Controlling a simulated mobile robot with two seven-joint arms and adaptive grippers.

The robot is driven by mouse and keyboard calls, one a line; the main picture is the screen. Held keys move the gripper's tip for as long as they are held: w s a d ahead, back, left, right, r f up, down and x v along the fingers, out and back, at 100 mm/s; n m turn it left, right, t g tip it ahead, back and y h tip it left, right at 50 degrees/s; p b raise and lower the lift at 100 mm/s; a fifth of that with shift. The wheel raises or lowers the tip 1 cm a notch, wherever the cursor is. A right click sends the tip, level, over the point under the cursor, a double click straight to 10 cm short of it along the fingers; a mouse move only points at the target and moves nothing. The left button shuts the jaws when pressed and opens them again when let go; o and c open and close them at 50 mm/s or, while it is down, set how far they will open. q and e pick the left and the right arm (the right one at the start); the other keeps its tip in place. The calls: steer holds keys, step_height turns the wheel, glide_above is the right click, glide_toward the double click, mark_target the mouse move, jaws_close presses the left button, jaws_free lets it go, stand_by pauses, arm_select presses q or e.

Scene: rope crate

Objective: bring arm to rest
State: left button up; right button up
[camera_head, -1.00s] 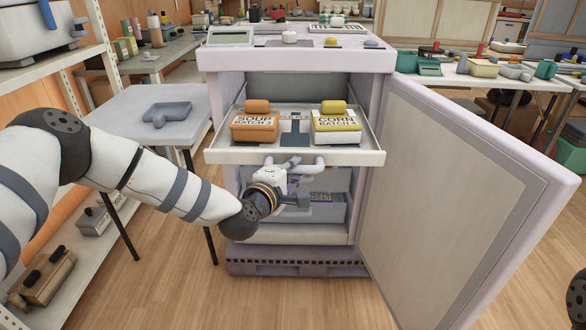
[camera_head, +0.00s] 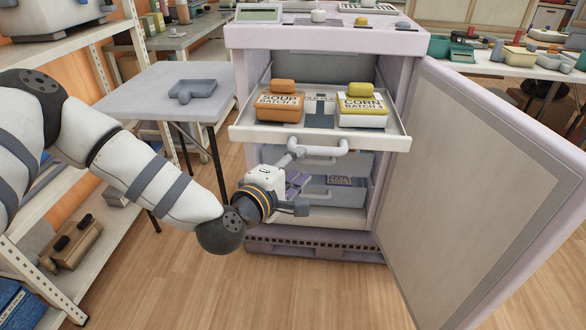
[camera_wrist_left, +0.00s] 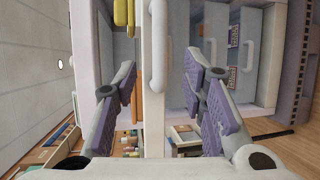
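My left gripper (camera_head: 296,180) is in front of the cabinet, just below and left of the pulled-out drawer's handle (camera_head: 318,152). In the left wrist view its two fingers (camera_wrist_left: 160,85) are spread apart with nothing held. The handle (camera_wrist_left: 158,45) shows beyond them, in the gap between the fingers, and looks clear of both. My right gripper is in neither view.
The cabinet door (camera_head: 475,180) stands wide open on the right. A lower tray (camera_head: 345,192) sits inside the cabinet. The floor in front is open.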

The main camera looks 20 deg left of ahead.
arm_select(q)
steer(key=shift+v, duration=1.15)
steer(key=s+d+f+m+g+h+p, duration=0.1)
steer(key=s+d+f+m+g, duration=0.3)
steer(key=s+f, duration=0.6)
steer(key=s+d+f+m+g+h+p, duration=0.1)
steer(key=s+d+f+m+g, duration=0.2)
steer(key=s+f+m+g, duration=0.65)
steer(key=s+a+m+g+y, duration=0.2)
steer(key=s+a, duration=0.3)
steer(key=s, duration=0.7)
steer(key=s+a+f+m+g+y, duration=0.1)
steer(key=s+a, duration=0.4)
steer(key=s, duration=0.8)
steer(key=shift+s+f+m+g+y+p, duration=0.3)
steer(key=shift+g+y+p, duration=0.2)
steer(key=shift+g, duration=0.35)
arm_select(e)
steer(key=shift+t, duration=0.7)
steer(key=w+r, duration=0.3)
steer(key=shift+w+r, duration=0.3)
